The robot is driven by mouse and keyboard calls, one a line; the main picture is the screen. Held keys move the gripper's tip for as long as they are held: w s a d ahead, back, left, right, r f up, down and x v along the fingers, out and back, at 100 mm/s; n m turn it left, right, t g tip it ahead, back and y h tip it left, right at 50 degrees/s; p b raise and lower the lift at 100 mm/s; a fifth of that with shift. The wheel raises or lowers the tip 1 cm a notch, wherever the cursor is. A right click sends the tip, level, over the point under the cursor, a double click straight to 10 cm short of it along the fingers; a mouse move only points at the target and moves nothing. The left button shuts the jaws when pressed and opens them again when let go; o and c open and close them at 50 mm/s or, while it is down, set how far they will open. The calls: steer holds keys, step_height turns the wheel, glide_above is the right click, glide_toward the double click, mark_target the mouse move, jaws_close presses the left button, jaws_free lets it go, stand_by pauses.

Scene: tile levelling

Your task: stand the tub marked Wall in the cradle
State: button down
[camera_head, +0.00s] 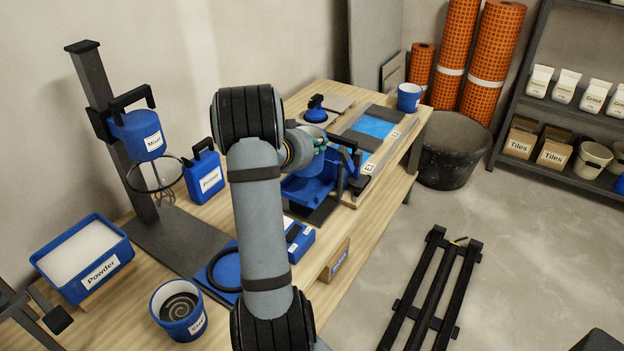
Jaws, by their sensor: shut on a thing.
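My gripper (345,152) is over the middle of the bench, partly behind my own arm. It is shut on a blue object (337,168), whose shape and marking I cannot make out. Just below is a blue stand with a dark base (308,192); it may be the cradle, and I cannot tell whether the held object touches it. A blue tub with grey swirled contents (178,308) stands at the front left; its label is too small to read. Another blue tub (409,96) stands at the far end. I cannot tell which is marked Wall.
A mixer (140,133) hangs on a dark post at the left, beside a blue jug (206,172). A tile board (374,127) lies beyond my gripper. A black bucket (452,150) stands on the floor.

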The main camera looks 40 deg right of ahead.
mark_target(318, 167)
steer(key=shift+w+f+b, duration=0.1)
steer(key=shift+f+b, duration=0.75)
steer(key=shift+f, duration=3.05)
steer(key=c, duration=1.9)
jaws_free()
steer(key=shift+a, duration=0.1)
steer(key=v, duration=1.2)
steer(key=shift+f, duration=0.1)
